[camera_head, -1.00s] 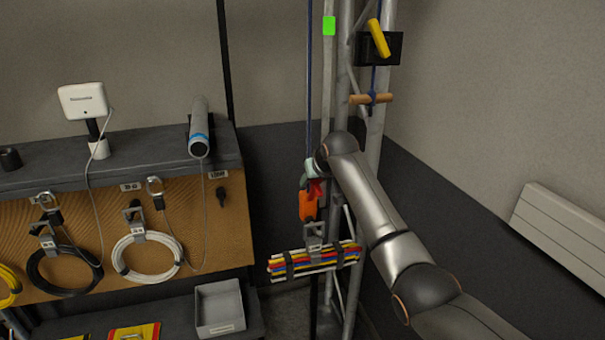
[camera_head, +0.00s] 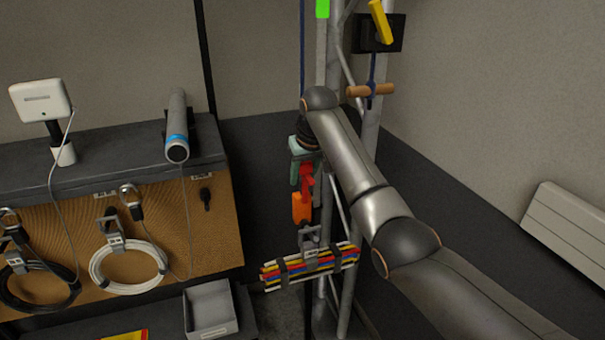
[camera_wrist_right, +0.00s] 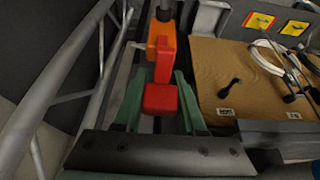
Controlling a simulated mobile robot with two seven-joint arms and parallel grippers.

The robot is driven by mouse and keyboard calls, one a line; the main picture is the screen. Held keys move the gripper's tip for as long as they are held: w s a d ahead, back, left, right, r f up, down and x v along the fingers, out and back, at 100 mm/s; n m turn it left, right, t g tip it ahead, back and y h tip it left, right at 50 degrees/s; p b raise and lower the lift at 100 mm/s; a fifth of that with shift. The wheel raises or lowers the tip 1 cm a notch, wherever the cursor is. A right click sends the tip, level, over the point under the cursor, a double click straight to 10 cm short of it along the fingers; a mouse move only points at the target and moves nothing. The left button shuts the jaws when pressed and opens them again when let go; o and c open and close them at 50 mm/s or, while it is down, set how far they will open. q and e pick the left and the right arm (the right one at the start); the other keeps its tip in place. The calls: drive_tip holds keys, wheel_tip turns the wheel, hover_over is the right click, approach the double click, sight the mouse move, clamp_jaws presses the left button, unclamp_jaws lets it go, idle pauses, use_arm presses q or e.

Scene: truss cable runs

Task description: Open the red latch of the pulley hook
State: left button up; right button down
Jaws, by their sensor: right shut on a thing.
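The pulley hook (camera_head: 301,209) is an orange block hanging beside the truss, above a bundle of coloured cables. Its red latch (camera_head: 307,184) stands at the top of the orange block. In the right wrist view the orange hook body (camera_wrist_right: 161,42) is at the top, and the red latch's block end (camera_wrist_right: 161,98) lies between the green fingers. My right gripper (camera_head: 301,172), with green fingers, is at the latch from above and is shut on it. It also shows in the right wrist view (camera_wrist_right: 160,108). My left gripper is not in view.
The cable bundle (camera_head: 310,267) hangs from a grey clamp under the hook. The metal truss (camera_head: 371,135) stands close on the right, with a wooden-handled cord (camera_head: 371,91) higher up. A workbench (camera_head: 100,164) with coiled cables and a grey bin (camera_head: 211,310) is to the left.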

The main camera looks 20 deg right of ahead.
sight(311, 180)
drive_tip(key=shift+f, duration=0.1)
drive_tip(key=shift+c, duration=2.4)
unclamp_jaws()
drive_tip(key=b+v, duration=0.2)
drive_tip(key=v, duration=1)
drive_tip(key=shift+s+r, duration=0.15)
drive_tip(key=shift+r, duration=0.15)
